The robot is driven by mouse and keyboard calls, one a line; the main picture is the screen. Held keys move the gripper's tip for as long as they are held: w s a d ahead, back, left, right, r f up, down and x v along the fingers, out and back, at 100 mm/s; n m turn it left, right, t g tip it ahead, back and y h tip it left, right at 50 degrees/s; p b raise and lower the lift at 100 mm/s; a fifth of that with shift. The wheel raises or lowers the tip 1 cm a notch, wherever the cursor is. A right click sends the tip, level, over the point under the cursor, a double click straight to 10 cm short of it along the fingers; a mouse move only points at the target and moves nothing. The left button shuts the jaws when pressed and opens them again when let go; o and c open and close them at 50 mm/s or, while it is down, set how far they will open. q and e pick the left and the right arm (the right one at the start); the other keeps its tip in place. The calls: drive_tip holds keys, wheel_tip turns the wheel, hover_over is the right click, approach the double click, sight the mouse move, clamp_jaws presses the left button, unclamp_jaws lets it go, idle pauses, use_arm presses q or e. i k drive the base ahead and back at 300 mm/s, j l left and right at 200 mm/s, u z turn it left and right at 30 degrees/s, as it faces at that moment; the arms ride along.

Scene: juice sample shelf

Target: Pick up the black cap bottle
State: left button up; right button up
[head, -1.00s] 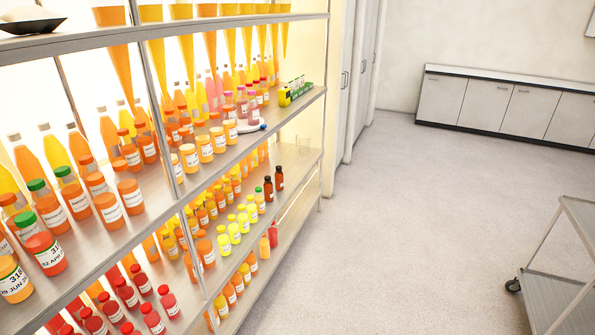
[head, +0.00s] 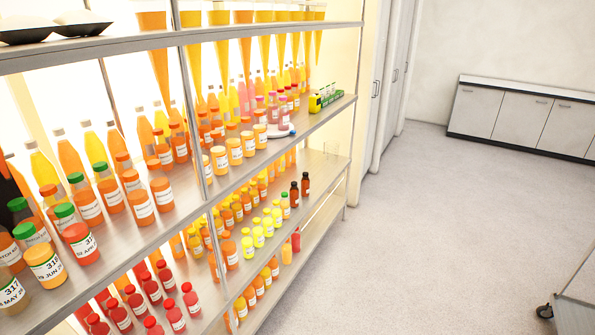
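Two small dark brown bottles with black-looking caps stand upright on the lower shelf (head: 325,170), near its right end. One is the nearer brown bottle (head: 294,195) and the other is the farther brown bottle (head: 305,185). Both have white labels. Neither of my grippers shows.
A yellow-green box (head: 316,103) sits on the middle shelf. The floor (head: 430,230) is open to the right. A metal cart (head: 575,300) stands at lower right.

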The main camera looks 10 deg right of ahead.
sight(305, 183)
drive_tip(key=i+l+z, duration=0.7)
drive_tip(key=i+z, duration=0.35)
drive_tip(key=i, duration=0.15)
drive_tip(key=i+l, duration=0.1)
drive_tip(key=i, duration=0.35)
drive_tip(key=i+l+u, duration=0.1)
drive_tip(key=i, duration=0.35)
drive_tip(key=i+l, duration=0.2)
drive_tip(key=i, duration=0.3)
drive_tip(key=i+l+u, duration=0.1)
drive_tip(key=i, duration=0.35)
